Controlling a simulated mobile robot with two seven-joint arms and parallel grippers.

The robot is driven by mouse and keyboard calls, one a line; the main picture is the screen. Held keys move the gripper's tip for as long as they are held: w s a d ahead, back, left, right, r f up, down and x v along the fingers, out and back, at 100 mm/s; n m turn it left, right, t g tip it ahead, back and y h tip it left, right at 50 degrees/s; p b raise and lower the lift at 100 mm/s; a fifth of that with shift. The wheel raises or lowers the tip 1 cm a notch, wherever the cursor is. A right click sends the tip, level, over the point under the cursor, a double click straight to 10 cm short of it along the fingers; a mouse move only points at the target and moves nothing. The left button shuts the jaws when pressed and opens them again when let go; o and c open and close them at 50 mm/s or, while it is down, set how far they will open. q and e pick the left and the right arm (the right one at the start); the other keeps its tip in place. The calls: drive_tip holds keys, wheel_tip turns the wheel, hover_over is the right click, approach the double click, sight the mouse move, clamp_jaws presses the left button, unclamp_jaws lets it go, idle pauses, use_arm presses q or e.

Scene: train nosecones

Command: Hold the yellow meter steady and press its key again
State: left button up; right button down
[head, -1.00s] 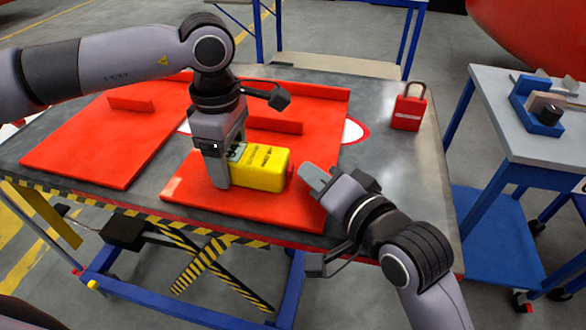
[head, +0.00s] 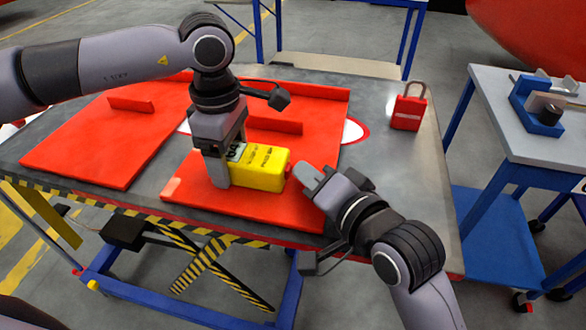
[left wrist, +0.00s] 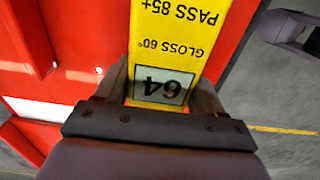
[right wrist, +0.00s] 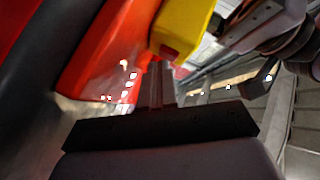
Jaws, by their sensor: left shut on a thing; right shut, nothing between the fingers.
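The yellow meter (head: 262,168) lies on the red panel on the table. My left gripper (head: 223,165) is shut around its left end, one finger on each side. The left wrist view shows the meter's face (left wrist: 195,35) with "GLOSS 60°", "PASS 85+" and a display (left wrist: 162,87) reading 64. The meter's red key (right wrist: 170,53) is on the end facing my right gripper. My right gripper (head: 306,176) is shut and empty, its tips right at that end. In the right wrist view the fingertips (right wrist: 158,68) are at the key; I cannot tell whether they touch.
The red panel (head: 270,212) has a raised rib (head: 275,124) behind the meter. A second red panel (head: 95,150) lies to the left. A red padlock (head: 408,110) stands at the table's back right. A side cart (head: 520,120) holds a blue fixture (head: 537,118).

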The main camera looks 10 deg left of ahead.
use_arm(q)
drive_tip(key=shift+f, duration=0.1)
use_arm(e)
drive_tip(key=shift+s+d, duration=0.1)
drive_tip(key=shift+d, duration=0.75)
drive_tip(key=shift+d, duration=0.1)
drive_tip(key=shift+s+d, duration=0.2)
drive_tip(key=shift+d, duration=2.2)
use_arm(q)
drive_tip(key=o, duration=1.4)
